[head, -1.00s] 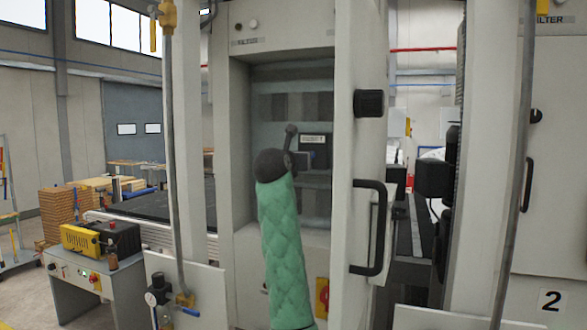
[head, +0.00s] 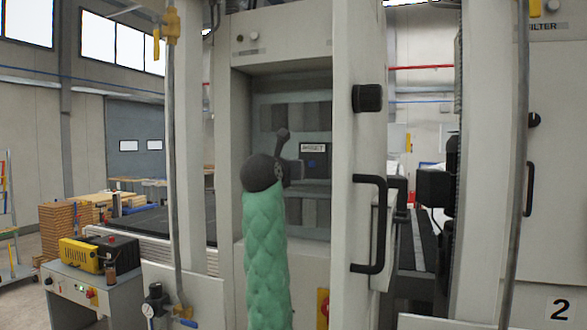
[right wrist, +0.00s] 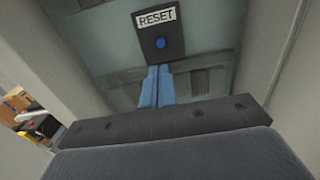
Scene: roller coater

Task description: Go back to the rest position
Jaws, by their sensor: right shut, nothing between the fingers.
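My right arm, in a green quilted sleeve, rises from the bottom middle of the head view to a dark wrist in front of the machine's recess. My right gripper (right wrist: 157,72) is shut and empty, its two blue fingers together in the right wrist view. The fingertips show just below the black RESET box (right wrist: 148,54) and its blue button (right wrist: 161,43). I cannot tell how far they are from it. In the head view the RESET box (head: 322,149) is on the recess's back, right of my wrist, with its blue button partly visible. My left gripper is not in view.
The recess has pale walls on both sides, close to my right arm. A door post with a black handle (head: 381,225) and knob (head: 368,98) stands to the right. A vertical pipe (head: 174,150) stands left. A control bench (head: 95,285) is at the lower left.

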